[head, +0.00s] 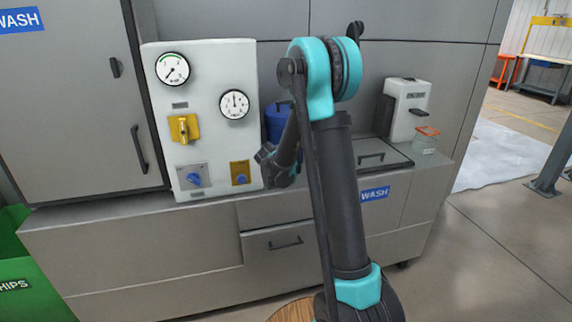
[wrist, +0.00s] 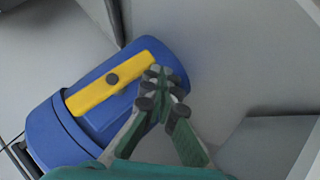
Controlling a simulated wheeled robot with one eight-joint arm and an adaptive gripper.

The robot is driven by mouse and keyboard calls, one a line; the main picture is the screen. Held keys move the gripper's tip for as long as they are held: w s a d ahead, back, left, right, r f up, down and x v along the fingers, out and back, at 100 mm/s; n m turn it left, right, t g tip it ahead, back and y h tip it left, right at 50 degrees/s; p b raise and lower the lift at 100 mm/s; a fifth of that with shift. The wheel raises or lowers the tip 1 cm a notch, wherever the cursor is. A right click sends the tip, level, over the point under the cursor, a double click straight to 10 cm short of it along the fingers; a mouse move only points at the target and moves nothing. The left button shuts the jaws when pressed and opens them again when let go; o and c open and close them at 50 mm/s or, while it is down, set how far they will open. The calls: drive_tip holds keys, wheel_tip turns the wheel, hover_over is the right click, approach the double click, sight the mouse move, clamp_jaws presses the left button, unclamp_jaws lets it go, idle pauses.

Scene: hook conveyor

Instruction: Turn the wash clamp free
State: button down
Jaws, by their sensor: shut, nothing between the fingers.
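A yellow bar (wrist: 108,78) with a dark round pivot at its middle lies across a blue housing (wrist: 60,120) in the wrist view; it looks like the wash clamp. My gripper (wrist: 162,88) is shut and empty, its tips close to the bar's right end over the blue housing. I cannot tell whether the tips touch the bar. In the head view, part of a blue body (head: 279,122) shows behind my arm; the yellow bar is hidden there.
A white panel (head: 215,75) with two gauges, a yellow handle (head: 184,128) and blue knobs stands left of my arm. A white canister (head: 407,108) and a small clear container (head: 425,140) stand on the bench at right. Grey walls and the cabinet enclose the back.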

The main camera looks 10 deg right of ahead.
drive_tip(key=v, duration=1.2)
drive_tip(key=shift+s, duration=0.1)
drive_tip(key=s+d+f+m+g+y, duration=0.1)
drive_tip(key=s+d+f+g, duration=0.1)
drive_tip(key=s, duration=0.9)
drive_tip(key=s+d+f+m+g+y, duration=0.2)
drive_tip(key=s+f, duration=0.3)
drive_tip(key=s, duration=0.6)
drive_tip(key=s+d+f+m+g+y, duration=0.1)
drive_tip(key=s+f, duration=0.3)
drive_tip(key=s, duration=0.6)
drive_tip(key=shift+s+d+f+g+y, duration=0.25)
drive_tip(key=shift+s+d+g+y, duration=0.15)
drive_tip(key=shift+d+y, duration=0.1)
drive_tip(key=c, duration=2.3)
unclamp_jaws()
